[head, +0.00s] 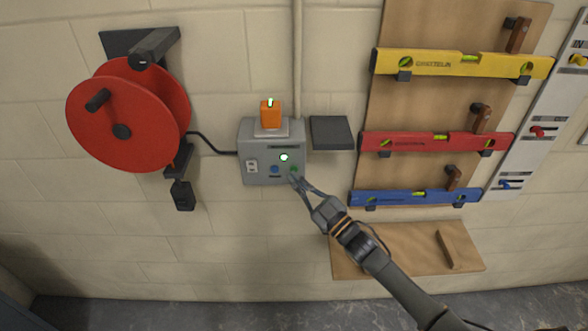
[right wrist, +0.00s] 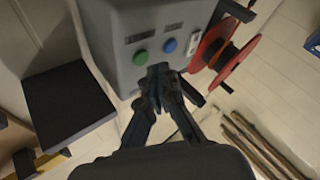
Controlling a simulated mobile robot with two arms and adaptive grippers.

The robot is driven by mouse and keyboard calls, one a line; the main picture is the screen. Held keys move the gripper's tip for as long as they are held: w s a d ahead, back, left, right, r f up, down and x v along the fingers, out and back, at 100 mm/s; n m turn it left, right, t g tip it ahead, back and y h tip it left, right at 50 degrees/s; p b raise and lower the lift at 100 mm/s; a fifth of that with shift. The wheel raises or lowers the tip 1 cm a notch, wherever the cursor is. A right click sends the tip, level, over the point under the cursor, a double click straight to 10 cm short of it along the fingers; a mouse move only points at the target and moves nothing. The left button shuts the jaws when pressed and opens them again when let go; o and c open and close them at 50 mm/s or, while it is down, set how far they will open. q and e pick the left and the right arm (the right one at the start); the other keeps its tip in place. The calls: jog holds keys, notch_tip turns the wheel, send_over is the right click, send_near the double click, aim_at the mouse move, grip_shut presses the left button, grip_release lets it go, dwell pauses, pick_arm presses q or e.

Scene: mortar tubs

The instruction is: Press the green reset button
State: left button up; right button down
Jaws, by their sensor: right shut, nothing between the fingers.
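A grey control box (head: 258,176) is mounted on the wall. Its front has a green button (head: 294,169) at the lower right, a blue button (head: 275,169) beside it and a bright green light (head: 284,157) above. The right wrist view shows the green button (right wrist: 141,58) and the blue button (right wrist: 170,46) up close. My right gripper (head: 293,179) is shut and empty, with its tips by the box's lower right front. In the right wrist view its fingertips (right wrist: 160,75) lie just below and right of the green button. I cannot tell whether they touch the box. My left gripper is not in view.
An orange block (head: 270,114) with a lit green top stands on the box. A dark shelf (head: 332,132) sits just right of it. A red cable reel (head: 115,110) hangs at left. A wooden board (head: 400,120) holds yellow, red and blue levels. Wall below the box is bare.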

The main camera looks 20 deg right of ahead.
jog(key=s+p, duration=0.1)
jog(key=s, duration=0.1)
jog(key=s+a+p, duration=0.1)
jog(key=s, duration=0.1)
jog(key=shift+s+a, duration=0.15)
jog(key=shift+s, duration=0.2)
dwell(0.6)
